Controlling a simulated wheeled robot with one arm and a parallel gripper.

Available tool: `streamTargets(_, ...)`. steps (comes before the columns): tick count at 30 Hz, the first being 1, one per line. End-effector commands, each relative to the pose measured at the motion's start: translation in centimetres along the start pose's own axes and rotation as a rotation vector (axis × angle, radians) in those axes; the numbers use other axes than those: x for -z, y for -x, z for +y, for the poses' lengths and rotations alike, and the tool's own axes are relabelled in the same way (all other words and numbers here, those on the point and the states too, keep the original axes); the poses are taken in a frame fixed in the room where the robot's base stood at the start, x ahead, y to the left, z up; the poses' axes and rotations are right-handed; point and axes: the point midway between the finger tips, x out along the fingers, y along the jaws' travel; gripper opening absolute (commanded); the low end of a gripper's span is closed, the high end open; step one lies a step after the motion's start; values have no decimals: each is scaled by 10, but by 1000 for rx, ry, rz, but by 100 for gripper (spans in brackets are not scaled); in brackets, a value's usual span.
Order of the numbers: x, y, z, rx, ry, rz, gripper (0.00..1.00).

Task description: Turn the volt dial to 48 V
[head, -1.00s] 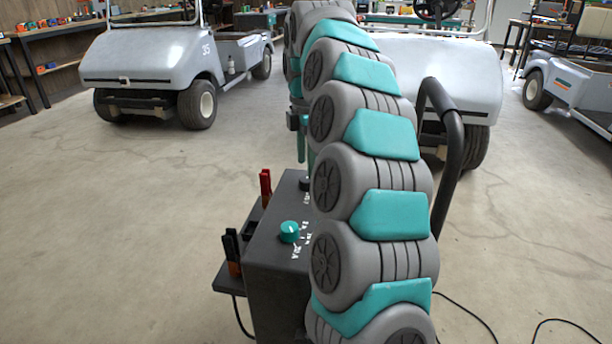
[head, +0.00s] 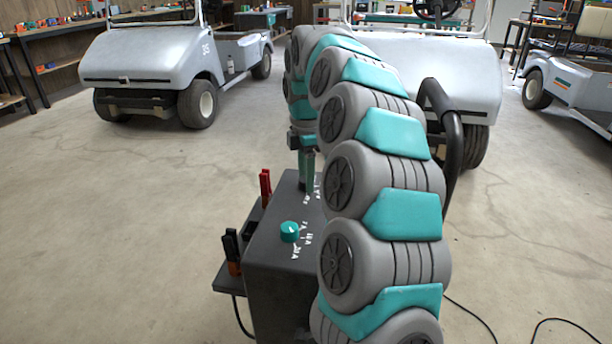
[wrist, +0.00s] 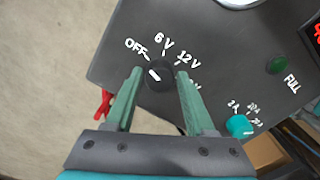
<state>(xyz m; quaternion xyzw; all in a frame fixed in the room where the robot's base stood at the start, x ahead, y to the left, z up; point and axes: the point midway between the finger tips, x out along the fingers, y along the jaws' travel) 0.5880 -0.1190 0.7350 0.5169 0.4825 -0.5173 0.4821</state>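The volt dial (wrist: 160,76) is a black round knob on the dark charger box top, seen in the wrist view. Its white mark points up-left toward OFF. Labels OFF, 6 V and 12 V are readable; a further label ending in V is partly hidden by the right finger. My gripper (wrist: 159,74) is open, its green fingertips on either side of the dial with a visible gap to it. I cannot tell how high the tips are above the panel. In the head view my gripper (head: 307,172) points down over the charger box (head: 268,245) and hides the dial.
A teal amp dial (wrist: 239,126) sits right of the volt dial and shows in the head view (head: 289,232). A green round piece (wrist: 278,64) is beside FULL. Red (head: 265,187) and black (head: 231,246) clamps are at the box's left side. Carts stand behind.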

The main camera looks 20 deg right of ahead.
Motion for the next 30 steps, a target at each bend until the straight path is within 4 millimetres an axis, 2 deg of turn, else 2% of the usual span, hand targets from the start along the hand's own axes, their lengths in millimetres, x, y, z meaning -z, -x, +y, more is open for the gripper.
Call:
streamTargets(2,0,0,0,0,0,0,44)
streamTargets(14,0,0,0,0,0,0,0)
streamTargets(23,0,0,0,0,-17,0,0)
streamTargets(30,0,0,0,0,-118,-1,0)
